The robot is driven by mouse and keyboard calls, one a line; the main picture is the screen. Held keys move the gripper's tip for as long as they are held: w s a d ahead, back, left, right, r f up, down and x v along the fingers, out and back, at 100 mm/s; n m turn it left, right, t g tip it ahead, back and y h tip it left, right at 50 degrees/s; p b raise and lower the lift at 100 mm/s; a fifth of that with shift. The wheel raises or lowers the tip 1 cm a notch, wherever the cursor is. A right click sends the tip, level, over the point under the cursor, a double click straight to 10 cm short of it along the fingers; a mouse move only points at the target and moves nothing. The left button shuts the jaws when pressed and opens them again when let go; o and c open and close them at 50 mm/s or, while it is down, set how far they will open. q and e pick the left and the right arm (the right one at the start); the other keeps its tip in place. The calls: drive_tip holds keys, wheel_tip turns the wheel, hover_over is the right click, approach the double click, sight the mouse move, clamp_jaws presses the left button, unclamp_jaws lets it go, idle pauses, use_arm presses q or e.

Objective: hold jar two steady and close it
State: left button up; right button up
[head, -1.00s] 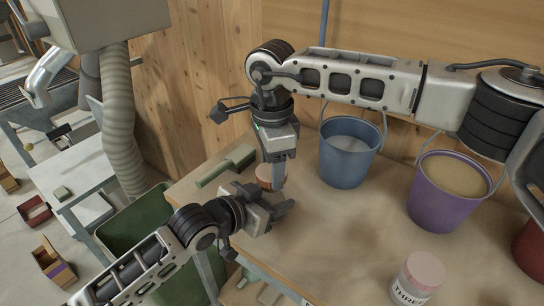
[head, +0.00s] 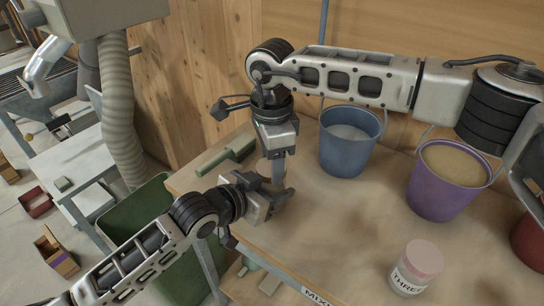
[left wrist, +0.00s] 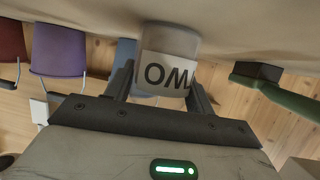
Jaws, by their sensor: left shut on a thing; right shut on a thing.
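Jar two (left wrist: 168,62) is a pale jar with a label whose dark letters show upside down in the left wrist view. My left gripper (left wrist: 160,92) is shut around its body, one finger on each side. In the head view my left gripper (head: 275,200) is low over the table corner and largely hides the jar. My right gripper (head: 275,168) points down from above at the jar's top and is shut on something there. A brownish round top, apparently the lid (head: 262,167), shows beside its finger. Whether the lid sits fully down on the jar cannot be told.
A blue bucket (head: 348,150) and a purple bucket (head: 440,195) stand at the back. A jar labelled THREE (head: 415,270) with a pink lid stands at front right. The table between is clear.

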drive_tip(key=shift+f, duration=0.5)
idle(0.3)
drive_tip(key=m, duration=0.3)
idle(0.3)
drive_tip(key=o, duration=0.9)
drive_tip(key=shift+r, duration=2.25)
